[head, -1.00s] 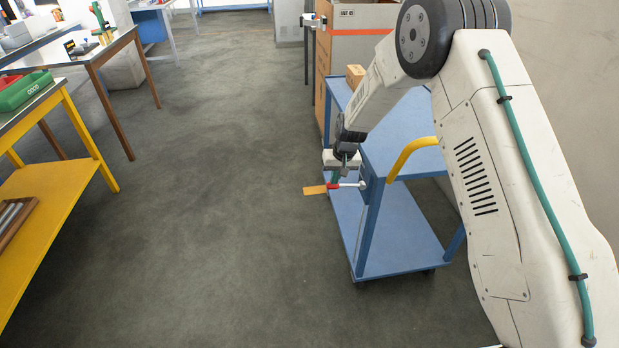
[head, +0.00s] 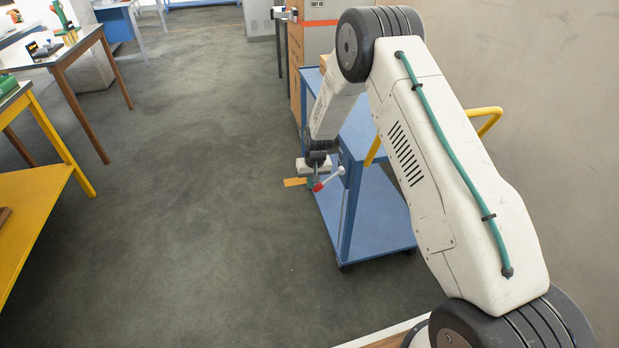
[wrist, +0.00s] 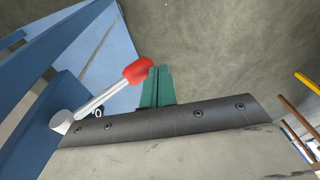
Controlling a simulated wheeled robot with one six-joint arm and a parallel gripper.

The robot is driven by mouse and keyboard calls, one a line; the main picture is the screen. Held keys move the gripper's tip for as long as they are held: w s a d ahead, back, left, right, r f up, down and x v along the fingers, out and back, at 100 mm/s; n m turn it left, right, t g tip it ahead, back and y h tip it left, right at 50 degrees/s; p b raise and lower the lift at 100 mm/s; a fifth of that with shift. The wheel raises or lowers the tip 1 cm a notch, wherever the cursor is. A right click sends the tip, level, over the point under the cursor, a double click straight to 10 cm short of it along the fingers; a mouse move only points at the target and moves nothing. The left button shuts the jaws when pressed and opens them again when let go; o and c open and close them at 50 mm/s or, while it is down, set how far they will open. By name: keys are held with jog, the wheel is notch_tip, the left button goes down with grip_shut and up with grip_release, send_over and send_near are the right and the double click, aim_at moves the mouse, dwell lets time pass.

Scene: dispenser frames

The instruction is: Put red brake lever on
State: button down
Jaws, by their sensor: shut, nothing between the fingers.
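The brake lever has a red grip (head: 318,187) and a pale rod, and sits at the near left corner of the blue cart (head: 352,215). In the head view it slants down to the left from its pivot. In the wrist view the red grip (wrist: 138,71) lies just left of my green fingertips, with the rod running down-left to a white round pivot. My gripper (head: 311,183) is shut and empty, with its fingers (wrist: 156,85) right beside the grip. I cannot tell whether they touch it.
The cart has a yellow handle (head: 487,121) at its right end. An orange strip (head: 295,182) shows left of my gripper. A yellow bench (head: 40,200) stands at the left, and cardboard boxes (head: 318,38) behind the cart. The grey floor between is clear.

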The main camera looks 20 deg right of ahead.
jog(key=shift+d+f, duration=0.1)
jog(key=shift+f, duration=0.4)
jog(key=shift+s+f, duration=0.1)
jog(key=shift+f, duration=0.05)
jog(key=s+a+r, duration=0.1)
jog(key=a+r, duration=0.7)
jog(key=r, duration=0.3)
jog(key=shift+s+a+r, duration=0.2)
jog(key=shift+s, duration=0.1)
